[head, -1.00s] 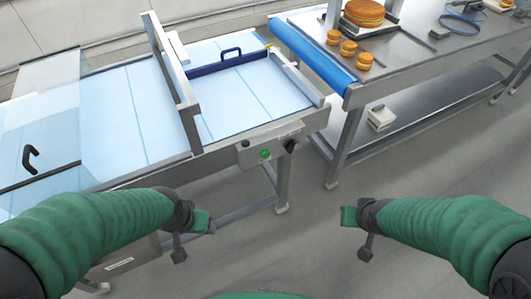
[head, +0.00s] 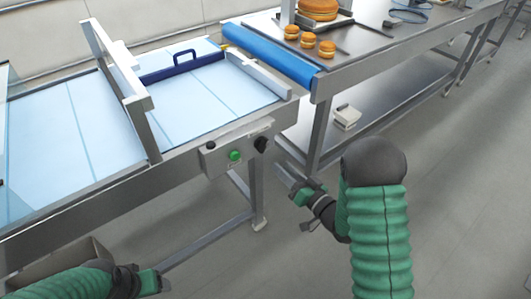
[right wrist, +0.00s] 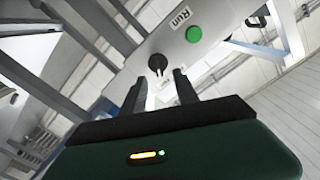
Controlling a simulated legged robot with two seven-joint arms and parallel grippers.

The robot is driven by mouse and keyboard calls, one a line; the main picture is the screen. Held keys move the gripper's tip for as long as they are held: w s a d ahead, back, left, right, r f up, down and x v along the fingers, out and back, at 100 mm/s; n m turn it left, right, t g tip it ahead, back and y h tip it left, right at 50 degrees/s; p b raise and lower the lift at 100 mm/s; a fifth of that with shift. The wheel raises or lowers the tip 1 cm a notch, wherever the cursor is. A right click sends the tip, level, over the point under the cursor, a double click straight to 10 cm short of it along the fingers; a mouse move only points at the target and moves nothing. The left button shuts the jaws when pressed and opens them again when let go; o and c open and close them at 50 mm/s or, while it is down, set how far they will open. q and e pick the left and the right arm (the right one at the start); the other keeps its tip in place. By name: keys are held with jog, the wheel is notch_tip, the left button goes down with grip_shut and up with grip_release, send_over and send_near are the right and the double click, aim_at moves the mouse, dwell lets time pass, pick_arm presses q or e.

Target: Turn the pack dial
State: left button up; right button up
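The pack dial is a black knob (head: 261,144) on the right end of the grey control panel (head: 222,150) at the conveyor's front side. In the right wrist view the dial (right wrist: 157,63) shows just beyond and between the fingertips, with a gap. My right gripper (head: 284,173) is below and a little right of the dial in the head view. Its two dark fingers (right wrist: 159,85) stand apart with nothing between them. My left gripper (head: 150,281) is low at the lower left, away from the panel; its finger opening is not clear.
A green button (head: 234,155) sits left of the dial, with a "Run" label (right wrist: 181,17) beside it in the wrist view. A steel table (head: 400,50) with a blue roller edge (head: 270,55) and buns stands to the right. Open floor lies between the conveyor and me.

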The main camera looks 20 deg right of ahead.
aim_at(265, 148)
jog(key=x, duration=0.5)
jog(key=d+x, duration=0.1)
jog(key=x, duration=0.2)
jog(key=shift+w+a+f+b, duration=0.2)
jog(key=shift+w+b, duration=0.15)
jog(key=shift+w, duration=0.15)
jog(key=shift+w+a+r, duration=0.1)
jog(key=shift+w+a, duration=0.2)
jog(key=shift+a, duration=0.05)
jog(key=shift+d, duration=0.2)
jog(key=c, duration=0.5)
grip_shut()
